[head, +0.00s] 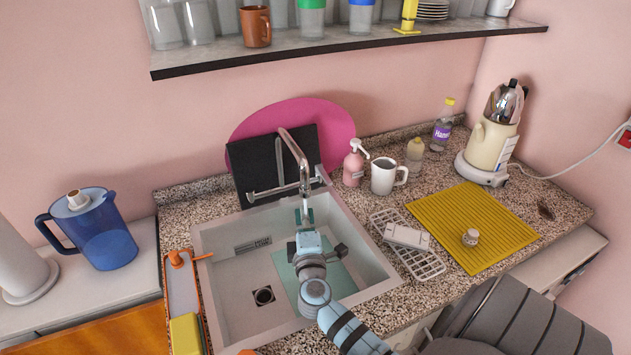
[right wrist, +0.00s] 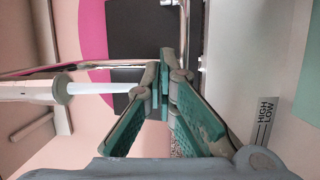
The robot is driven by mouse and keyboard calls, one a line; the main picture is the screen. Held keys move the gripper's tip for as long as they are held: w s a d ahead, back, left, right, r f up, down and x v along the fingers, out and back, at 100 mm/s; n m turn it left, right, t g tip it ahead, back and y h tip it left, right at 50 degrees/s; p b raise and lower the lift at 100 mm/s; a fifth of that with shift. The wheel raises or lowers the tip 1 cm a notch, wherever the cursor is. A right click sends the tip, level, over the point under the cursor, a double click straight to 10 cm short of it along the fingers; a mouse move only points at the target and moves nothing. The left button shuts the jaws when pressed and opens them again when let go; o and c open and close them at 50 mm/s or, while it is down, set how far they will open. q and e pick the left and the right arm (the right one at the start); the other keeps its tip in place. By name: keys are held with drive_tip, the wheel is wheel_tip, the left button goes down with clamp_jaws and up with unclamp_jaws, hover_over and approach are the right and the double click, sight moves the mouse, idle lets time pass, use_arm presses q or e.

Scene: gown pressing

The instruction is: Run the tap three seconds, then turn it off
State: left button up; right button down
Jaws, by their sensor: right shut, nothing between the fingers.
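The chrome tap (head: 291,150) stands at the back of the white sink (head: 213,290), its spout curving forward over the basin. A side bar (head: 268,191) reaches left at its base. In the right wrist view the round spout end (right wrist: 62,89) has a pale bluish streak (right wrist: 100,88) coming from it, which looks like running water. My right gripper (head: 305,216) is over the basin below the spout, shut and empty. Its green fingers (right wrist: 166,78) come together in the right wrist view, close to the streak. I cannot tell whether they touch the tap. My left gripper is out of view.
A dark board (head: 245,165) and pink round tray (head: 338,125) lean behind the sink. A pink soap bottle (head: 353,168) and white mug (head: 383,178) stand at its right. A sponge holder (head: 181,285) is at its left. A yellow mat (head: 470,215) covers the right counter.

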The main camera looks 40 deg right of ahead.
sight(324, 175)
drive_tip(key=w+d, duration=0.6)
drive_tip(key=d, duration=0.3)
drive_tip(key=shift+w+d, duration=0.2)
drive_tip(key=shift+d, duration=0.1)
